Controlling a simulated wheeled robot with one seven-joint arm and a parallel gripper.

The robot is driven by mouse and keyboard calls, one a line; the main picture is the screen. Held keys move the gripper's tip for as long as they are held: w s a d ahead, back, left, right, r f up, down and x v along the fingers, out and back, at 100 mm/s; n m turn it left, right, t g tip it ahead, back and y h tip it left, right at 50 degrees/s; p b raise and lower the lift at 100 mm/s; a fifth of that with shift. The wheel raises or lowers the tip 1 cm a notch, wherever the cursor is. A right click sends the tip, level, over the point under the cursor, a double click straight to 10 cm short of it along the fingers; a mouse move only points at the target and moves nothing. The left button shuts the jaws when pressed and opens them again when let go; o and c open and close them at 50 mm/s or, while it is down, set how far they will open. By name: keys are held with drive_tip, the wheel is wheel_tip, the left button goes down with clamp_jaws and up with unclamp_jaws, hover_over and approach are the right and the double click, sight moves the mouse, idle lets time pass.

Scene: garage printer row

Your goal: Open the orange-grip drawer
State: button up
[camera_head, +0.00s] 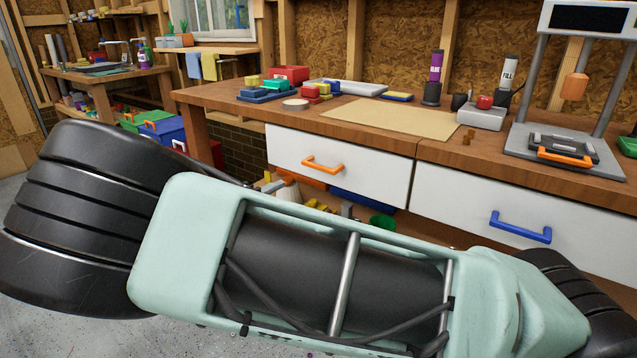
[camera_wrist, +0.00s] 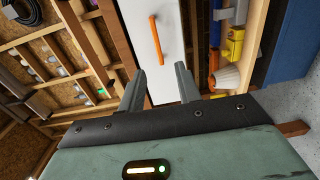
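In the wrist view the orange grip (camera_wrist: 155,40) stands upright on the white drawer front (camera_wrist: 168,88), beyond my gripper's fingers. My gripper (camera_wrist: 158,80) is open, with nothing between its two grey fingers. It is apart from the grip. In the head view my arm fills the foreground and my gripper cannot be made out.
A second white drawer with a blue grip (camera_head: 520,227) is at the right. The wooden bench top (camera_head: 390,117) carries blocks, a tan mat and a 3D printer (camera_head: 563,150). Below are a green cup (camera_head: 382,222) and a blue bin (camera_head: 163,130). A white cone (camera_wrist: 226,77) shows in the wrist view.

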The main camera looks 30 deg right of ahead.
sight(317, 169)
drive_tip(key=x, duration=0.5)
drive_tip(key=b+x, duration=0.1)
drive_tip(key=x, duration=1.1)
drive_tip(key=shift+w+d+r+b, duration=0.1)
drive_tip(key=shift+w+r+b, duration=0.25)
drive_tip(key=shift+w+r, duration=0.05)
clamp_jaws()
